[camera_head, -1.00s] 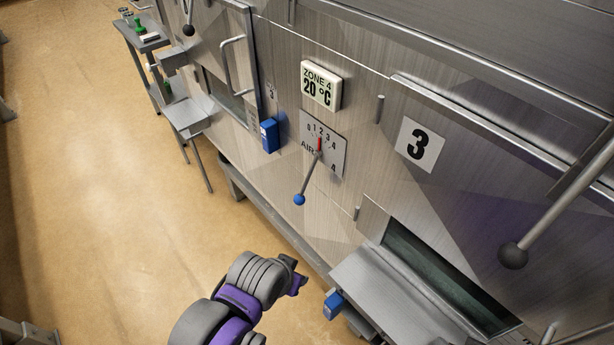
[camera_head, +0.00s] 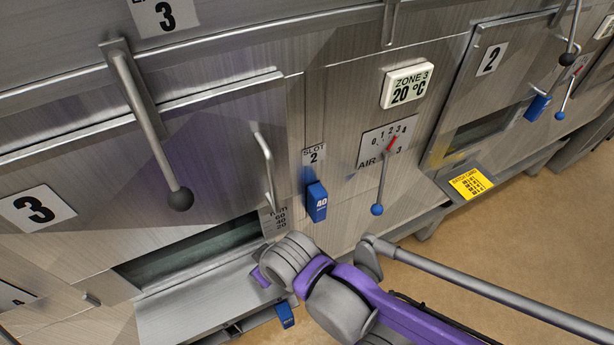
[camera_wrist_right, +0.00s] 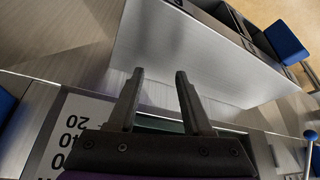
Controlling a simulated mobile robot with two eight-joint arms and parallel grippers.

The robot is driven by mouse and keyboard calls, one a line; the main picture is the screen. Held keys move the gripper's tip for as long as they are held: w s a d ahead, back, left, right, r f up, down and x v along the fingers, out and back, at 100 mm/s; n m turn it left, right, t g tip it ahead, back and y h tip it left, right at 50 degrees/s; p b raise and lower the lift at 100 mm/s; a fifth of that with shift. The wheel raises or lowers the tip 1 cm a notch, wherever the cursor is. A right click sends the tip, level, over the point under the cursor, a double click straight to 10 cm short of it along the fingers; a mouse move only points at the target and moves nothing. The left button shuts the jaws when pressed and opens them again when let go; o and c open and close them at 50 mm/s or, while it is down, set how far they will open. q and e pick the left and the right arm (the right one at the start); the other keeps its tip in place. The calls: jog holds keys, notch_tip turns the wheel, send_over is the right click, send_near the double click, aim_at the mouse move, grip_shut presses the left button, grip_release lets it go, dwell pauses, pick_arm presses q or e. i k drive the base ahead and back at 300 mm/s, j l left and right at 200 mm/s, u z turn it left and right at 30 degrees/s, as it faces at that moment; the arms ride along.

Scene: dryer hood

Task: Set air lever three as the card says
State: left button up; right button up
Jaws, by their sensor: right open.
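The air lever three (camera_head: 381,180) hangs from a plate (camera_head: 370,143) marked AIR and 3, under the ZONE 3 display. Its blue knob (camera_head: 377,210) points down, and its red pointer (camera_head: 391,144) leans up right toward the upper numbers of the scale; the exact mark is hard to tell. A yellow batch card (camera_head: 470,183) lies on a ledge right of the lever; its print is too small to read. My right gripper (camera_wrist_right: 157,95) is open and empty in the wrist view. In the head view my right arm reaches in below and left of the lever, apart from it.
A large lever with a dark knob (camera_head: 180,199) hangs before the door marked 3. A metal shelf (camera_head: 190,305) juts out below the opening. Open floor (camera_head: 500,250) lies at the right.

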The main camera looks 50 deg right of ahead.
aim_at(376, 209)
jog(key=z, duration=2.45)
